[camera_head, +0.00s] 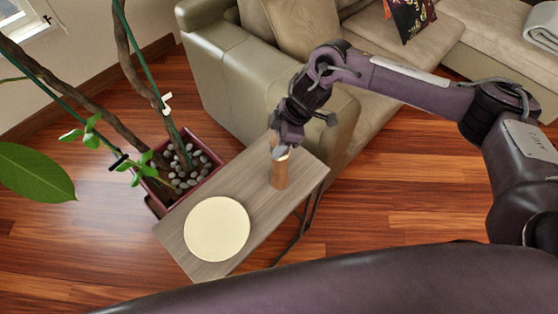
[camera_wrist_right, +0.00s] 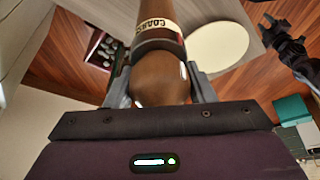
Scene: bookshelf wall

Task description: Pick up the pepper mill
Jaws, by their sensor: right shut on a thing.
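The pepper mill (camera_head: 280,173) is a brown wooden cylinder with a pale label band, upright at the far right part of the small side table (camera_head: 256,178). My right gripper (camera_head: 279,151) comes down from above and is shut on the mill's top. In the right wrist view the mill (camera_wrist_right: 158,72) sits between the two fingers (camera_wrist_right: 160,88), its rounded brown end close to the palm. Whether the mill's base touches the table I cannot tell. My left gripper does not show clearly in the head view.
A round cream plate (camera_head: 217,229) lies on the near left part of the table. A potted plant with pebbles (camera_head: 186,165) stands left of the table. A beige sofa (camera_head: 235,80) stands close behind it. Wood floor is open at the right.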

